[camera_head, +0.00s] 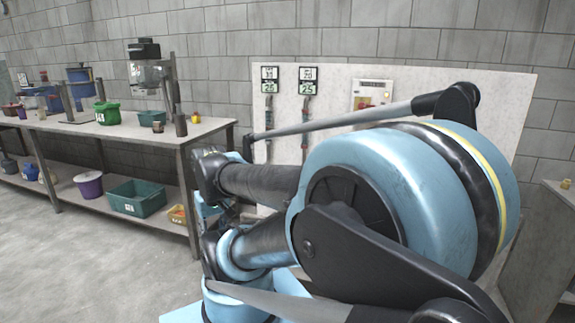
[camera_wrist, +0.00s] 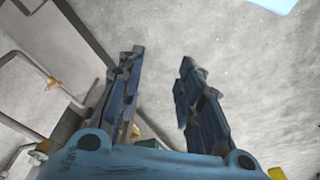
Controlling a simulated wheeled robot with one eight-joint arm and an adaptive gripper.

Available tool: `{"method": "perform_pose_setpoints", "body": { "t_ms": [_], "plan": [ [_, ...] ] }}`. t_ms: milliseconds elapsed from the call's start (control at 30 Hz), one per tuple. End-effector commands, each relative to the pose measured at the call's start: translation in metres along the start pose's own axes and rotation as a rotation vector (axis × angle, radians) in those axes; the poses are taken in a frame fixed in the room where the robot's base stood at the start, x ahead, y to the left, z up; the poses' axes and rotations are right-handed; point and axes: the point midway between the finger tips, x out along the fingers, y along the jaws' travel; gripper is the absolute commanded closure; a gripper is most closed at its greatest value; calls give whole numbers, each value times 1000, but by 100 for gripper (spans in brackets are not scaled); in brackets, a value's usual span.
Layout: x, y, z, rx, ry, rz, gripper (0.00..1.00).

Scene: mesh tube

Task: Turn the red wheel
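I cannot make out a red wheel in either view. In the head view my own arm covers much of the middle and right, and hides part of the pale wall panel (camera_head: 455,85) behind it. My gripper (camera_wrist: 160,58) shows in the wrist view with its two dark blue fingers spread apart. Nothing is between the fingertips but grey floor behind them. The gripper cannot be made out clearly in the head view. A small orange object (camera_wrist: 52,82) sits on a grey pipe or frame at the left of the wrist view.
A grey workbench (camera_head: 215,127) stands at the left, with a green container (camera_head: 107,113) and other items on top. Its lower shelf holds a teal crate (camera_head: 137,198) and a purple bucket (camera_head: 89,184). A grey cabinet (camera_head: 535,235) stands at the right. Floor is clear at the lower left.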

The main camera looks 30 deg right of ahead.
Motion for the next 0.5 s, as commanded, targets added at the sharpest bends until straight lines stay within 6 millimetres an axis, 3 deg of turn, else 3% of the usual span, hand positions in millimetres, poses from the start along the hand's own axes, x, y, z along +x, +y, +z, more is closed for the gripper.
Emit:
{"method": "perform_pose_setpoints", "body": {
  "t_ms": [200,233,300,367,500],
  "plan": [
    [0,0,0,0,0,0,67],
    [0,0,0,0,0,0,64],
    [-4,0,3,1,6,0,49],
    [-9,1,5,3,10,1,48],
    [-26,6,-14,14,4,6,48]
  ]
}}
